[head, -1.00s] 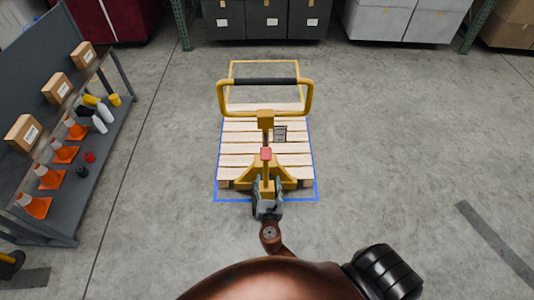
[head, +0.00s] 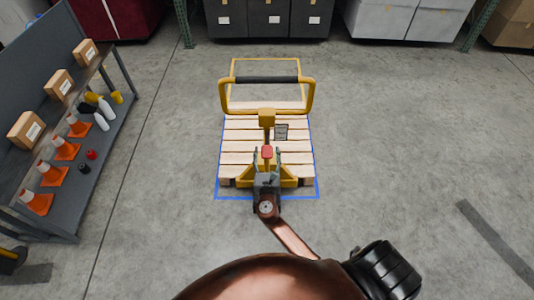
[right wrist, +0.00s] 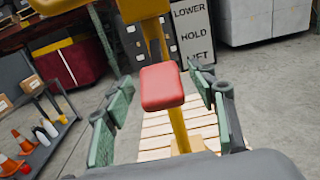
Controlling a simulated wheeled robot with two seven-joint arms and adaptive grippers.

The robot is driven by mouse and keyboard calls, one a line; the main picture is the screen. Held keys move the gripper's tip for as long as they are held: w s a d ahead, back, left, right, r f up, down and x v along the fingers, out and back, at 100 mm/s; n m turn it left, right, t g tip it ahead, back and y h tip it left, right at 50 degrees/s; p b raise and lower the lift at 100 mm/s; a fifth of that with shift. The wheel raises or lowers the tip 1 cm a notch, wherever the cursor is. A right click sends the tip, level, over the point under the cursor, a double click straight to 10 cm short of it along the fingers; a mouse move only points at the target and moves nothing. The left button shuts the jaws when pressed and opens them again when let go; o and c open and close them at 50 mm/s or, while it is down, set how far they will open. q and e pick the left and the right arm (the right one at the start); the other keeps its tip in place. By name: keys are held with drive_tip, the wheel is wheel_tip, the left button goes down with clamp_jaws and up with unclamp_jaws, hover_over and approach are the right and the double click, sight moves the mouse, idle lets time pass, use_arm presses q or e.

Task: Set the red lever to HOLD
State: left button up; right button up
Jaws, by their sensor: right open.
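The red lever (head: 267,152) stands on the yellow pallet jack (head: 266,118), below its handle with a black grip. In the right wrist view the lever's red block-shaped tip (right wrist: 161,87) sits on a yellow stem. My right gripper (head: 267,163) is open, its fingers on either side of the lever. In the right wrist view the green finger pads (right wrist: 163,112) stand left and right of the lever, with gaps. A sign (right wrist: 193,35) behind reads LOWER, HOLD and a partly hidden word ending in "FT". It also shows in the head view (head: 281,132). My left gripper is not in view.
A wooden pallet (head: 240,148) lies under the jack inside a blue floor outline. A grey shelf (head: 90,190) with cones, bottles and boxes stands at the left. Dark bins (head: 267,18) line the back. The floor at the right is clear.

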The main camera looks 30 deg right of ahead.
drive_tip(key=shift+c, duration=0.3)
clamp_jaws()
idle(0.3)
